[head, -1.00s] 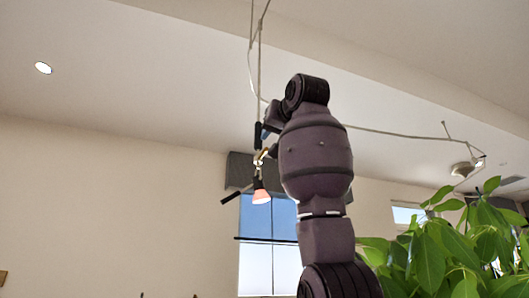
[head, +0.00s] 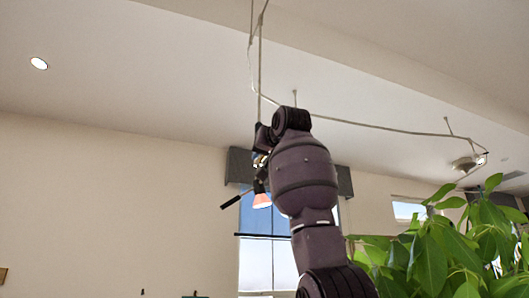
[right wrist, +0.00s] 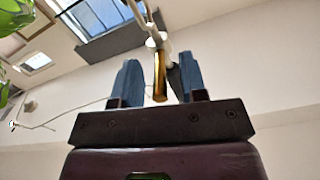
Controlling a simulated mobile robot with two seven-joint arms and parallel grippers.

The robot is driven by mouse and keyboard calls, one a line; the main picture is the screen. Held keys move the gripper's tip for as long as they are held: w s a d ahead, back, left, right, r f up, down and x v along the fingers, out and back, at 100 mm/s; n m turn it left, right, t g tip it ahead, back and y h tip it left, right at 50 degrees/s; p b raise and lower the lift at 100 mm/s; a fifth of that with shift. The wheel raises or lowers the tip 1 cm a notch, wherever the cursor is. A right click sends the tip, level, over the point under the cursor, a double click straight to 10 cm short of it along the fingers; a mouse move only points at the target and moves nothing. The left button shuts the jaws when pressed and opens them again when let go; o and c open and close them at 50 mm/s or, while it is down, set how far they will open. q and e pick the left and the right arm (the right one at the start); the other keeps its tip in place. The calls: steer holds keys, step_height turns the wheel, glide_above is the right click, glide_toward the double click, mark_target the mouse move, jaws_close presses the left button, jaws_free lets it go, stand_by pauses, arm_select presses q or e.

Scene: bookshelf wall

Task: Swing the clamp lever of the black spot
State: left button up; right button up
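The black spot (head: 262,201) hangs in the head view with a glowing pinkish shade. A black bar (head: 234,201) sticks out to its lower left; I cannot tell whether this is the clamp lever. My right gripper (head: 261,157) is just above the spot, mostly hidden by my own arm. In the right wrist view my right gripper (right wrist: 159,65) is open, its two blue-grey fingers apart. A brass-coloured piece (right wrist: 160,76) and a dark narrow part (right wrist: 175,79) show between the fingers; neither finger clearly touches them. My left gripper is not in view.
A thin wire rail (head: 380,128) runs below the ceiling, with another fixture (head: 466,163) at the right. A leafy plant (head: 440,250) fills the lower right. A window (head: 268,250) with a grey valance lies behind the spot. The left side is open.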

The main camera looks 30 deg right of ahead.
steer(key=shift+c, duration=0.3)
jaws_close()
